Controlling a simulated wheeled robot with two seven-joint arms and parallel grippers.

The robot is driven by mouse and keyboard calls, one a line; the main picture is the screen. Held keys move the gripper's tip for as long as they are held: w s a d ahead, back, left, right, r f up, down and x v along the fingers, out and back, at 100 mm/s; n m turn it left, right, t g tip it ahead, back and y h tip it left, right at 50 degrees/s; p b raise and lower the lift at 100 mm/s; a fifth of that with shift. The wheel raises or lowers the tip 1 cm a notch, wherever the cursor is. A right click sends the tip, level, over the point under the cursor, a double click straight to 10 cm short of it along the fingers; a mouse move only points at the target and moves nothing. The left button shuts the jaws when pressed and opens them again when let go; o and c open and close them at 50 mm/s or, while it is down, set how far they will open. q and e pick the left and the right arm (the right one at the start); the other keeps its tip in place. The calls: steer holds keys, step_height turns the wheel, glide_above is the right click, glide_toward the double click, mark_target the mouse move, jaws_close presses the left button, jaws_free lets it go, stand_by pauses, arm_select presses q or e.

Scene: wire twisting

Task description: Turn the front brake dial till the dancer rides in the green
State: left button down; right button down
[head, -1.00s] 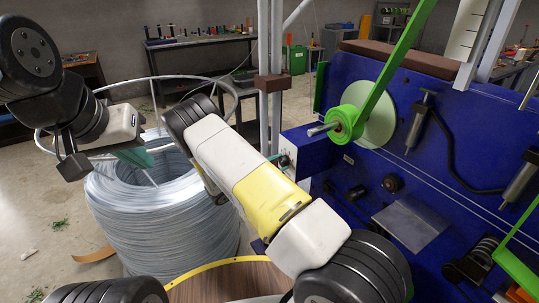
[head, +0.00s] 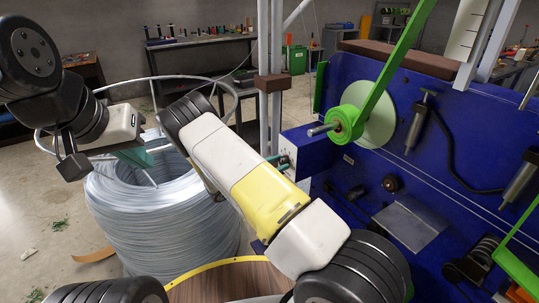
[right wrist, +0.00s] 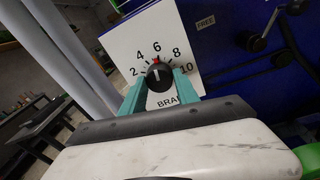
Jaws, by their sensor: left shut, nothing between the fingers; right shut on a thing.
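The brake dial (right wrist: 158,76) is a black knob on a white plate (right wrist: 125,50) numbered 2 to 10, in the right wrist view. A red mark shows at its top, near the 6. My right gripper (right wrist: 159,83) is shut on the knob, with a teal finger on each side. In the head view my right gripper (head: 280,162) is mostly hidden behind its own arm. My left gripper (head: 137,158) is shut and empty above the wire coil. A green arm (head: 385,73) rises from a green hub (head: 345,123) on the blue machine; no green zone is clearly visible.
A large grey wire coil (head: 155,225) stands on the floor at left. The blue machine (head: 350,80) fills the right side. A round wooden top with a yellow rim (head: 235,285) is at the front.

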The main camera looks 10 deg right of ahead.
steer(key=shift+n, duration=1.7)
steer(key=c, duration=0.9)
jaws_free()
steer(key=shift+a, duration=0.15)
steer(key=v, duration=0.7)
steer(key=shift+a, duration=0.35)
steer(key=shift+r+g, duration=0.2)
steer(key=shift+g, duration=0.1)
